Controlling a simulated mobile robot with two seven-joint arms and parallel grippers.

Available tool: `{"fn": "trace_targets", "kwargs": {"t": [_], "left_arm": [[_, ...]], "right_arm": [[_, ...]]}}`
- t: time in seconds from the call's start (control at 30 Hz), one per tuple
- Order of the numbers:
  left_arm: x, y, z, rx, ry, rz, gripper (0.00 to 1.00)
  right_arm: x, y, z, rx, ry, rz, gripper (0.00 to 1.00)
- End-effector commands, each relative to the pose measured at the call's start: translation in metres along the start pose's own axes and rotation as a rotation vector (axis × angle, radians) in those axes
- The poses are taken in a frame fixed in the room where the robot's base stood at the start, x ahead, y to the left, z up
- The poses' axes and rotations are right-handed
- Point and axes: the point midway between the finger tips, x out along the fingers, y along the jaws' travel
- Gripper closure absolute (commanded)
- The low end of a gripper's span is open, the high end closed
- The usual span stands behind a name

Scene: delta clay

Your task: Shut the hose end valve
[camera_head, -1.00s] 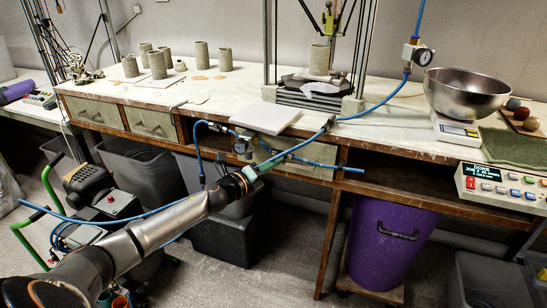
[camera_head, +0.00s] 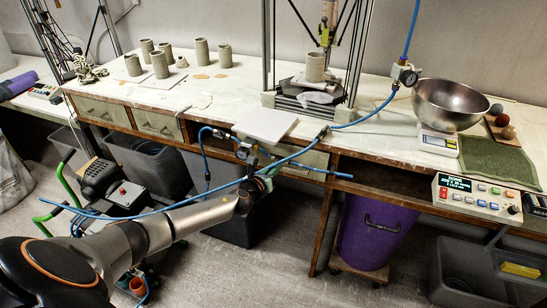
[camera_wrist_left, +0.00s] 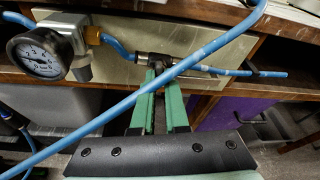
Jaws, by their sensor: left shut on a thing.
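The hose end valve (camera_wrist_left: 154,60) is a small dark metal fitting in the blue line along the bench front, seen in the left wrist view. A short blue tube end (camera_wrist_left: 255,73) runs right from it. My left gripper (camera_wrist_left: 160,80) has its green fingers up against the valve from below, shut on it. A blue hose crosses diagonally in front of the fingertips and hides part of the grip, so the handle's angle cannot be told. In the head view my left gripper (camera_head: 268,177) is small beneath the bench edge. My right gripper is not in view.
A pressure gauge (camera_wrist_left: 42,52) hangs left of the valve, also seen in the head view (camera_head: 243,150). Above is the bench (camera_head: 220,105) with clay pots and a white board (camera_head: 265,124). A purple bin (camera_head: 365,232) stands below right, a dark bin (camera_head: 225,225) below the gripper.

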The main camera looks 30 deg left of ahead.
Motion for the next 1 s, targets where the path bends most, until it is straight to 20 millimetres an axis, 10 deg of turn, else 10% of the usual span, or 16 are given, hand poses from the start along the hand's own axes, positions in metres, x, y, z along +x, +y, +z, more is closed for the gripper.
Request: {"fn": "trace_targets", "kwargs": {"t": [1.0], "left_arm": [[0.001,-0.004,-0.001,0.324,-0.002,0.145,1.0]], "right_arm": [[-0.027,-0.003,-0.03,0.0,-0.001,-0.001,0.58]]}}
